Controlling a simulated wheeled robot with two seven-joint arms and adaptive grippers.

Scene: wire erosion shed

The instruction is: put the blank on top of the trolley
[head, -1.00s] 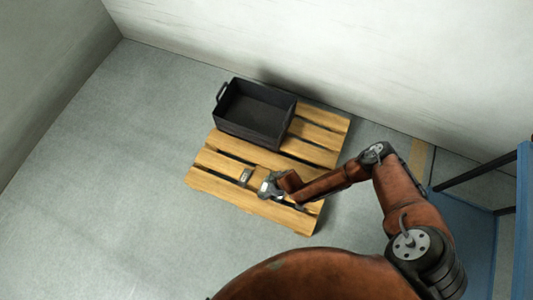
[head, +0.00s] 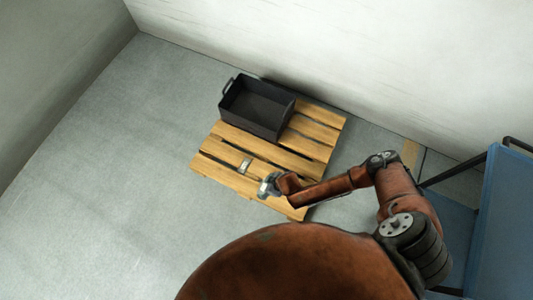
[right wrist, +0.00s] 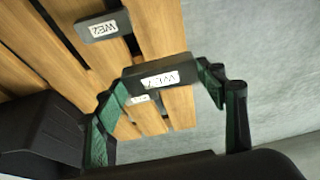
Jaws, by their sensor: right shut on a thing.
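My right gripper (head: 268,187) is over the near part of the wooden pallet. In the right wrist view its green fingers (right wrist: 163,82) are shut on the ends of a dark block with a white label (right wrist: 158,73), the blank. A similar labelled block (right wrist: 103,25) lies on the pallet slats; it also shows in the head view (head: 245,166). Another white label (right wrist: 138,98) shows partly behind the held blank. The blue trolley (head: 507,225) stands at the right edge of the head view, partly cut off. My left gripper is not in view.
A black open crate (head: 257,107) with handles stands on the far part of the pallet (head: 212,172) and looks empty. A pale wall runs behind it. The trolley has a dark handle bar (head: 460,166) and a lower blue shelf (head: 450,215). Floor to the left is clear.

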